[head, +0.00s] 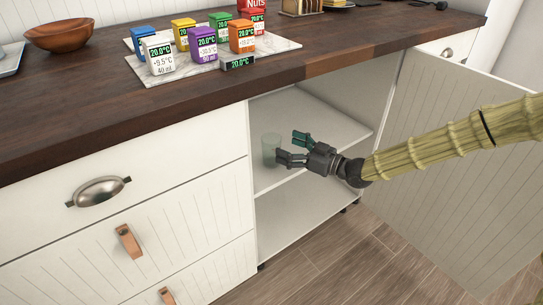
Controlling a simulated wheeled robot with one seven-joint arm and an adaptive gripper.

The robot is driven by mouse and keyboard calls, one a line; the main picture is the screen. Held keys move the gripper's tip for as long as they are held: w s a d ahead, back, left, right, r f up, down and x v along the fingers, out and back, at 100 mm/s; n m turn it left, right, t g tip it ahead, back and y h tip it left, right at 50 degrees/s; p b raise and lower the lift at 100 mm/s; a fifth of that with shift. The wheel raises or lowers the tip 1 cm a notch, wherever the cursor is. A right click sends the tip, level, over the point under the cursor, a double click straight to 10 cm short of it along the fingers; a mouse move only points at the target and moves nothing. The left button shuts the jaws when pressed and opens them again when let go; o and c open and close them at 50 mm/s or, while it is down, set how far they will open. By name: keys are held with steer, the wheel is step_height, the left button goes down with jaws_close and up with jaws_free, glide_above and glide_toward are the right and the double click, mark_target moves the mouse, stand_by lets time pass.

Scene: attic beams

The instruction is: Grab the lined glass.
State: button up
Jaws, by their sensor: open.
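The lined glass (270,150) is a small, see-through, greenish tumbler. It stands upright on the shelf inside the open cabinet, near the left wall. My gripper (289,147) reaches into the cabinet from the right and points left at the glass. Its two fingers are apart, one farther back and one nearer. The near fingertip is close to the right side of the glass; I cannot tell whether they touch. The lines on the glass are too small to make out.
The cabinet's shelf (330,125) is otherwise bare around my gripper. The cabinet door (440,200) stands open on the right, behind my arm. The dark wooden countertop (110,115) overhangs above, with several coloured labelled containers on a marble board (285,43). White drawers (60,245) are at left.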

mark_target(280, 144)
steer(key=shift+x, duration=0.9)
steer(key=w+a+b, duration=0.2)
steer(key=a, duration=0.1)
steer(key=shift+w+f, duration=0.35)
steer(key=shift+w+a+r, duration=0.1)
steer(key=shift+w+a, duration=0.25)
steer(key=shift+a, duration=0.2)
steer(key=c, duration=1.6)
steer(key=shift+o, duration=0.2)
steer(key=shift+r, duration=0.15)
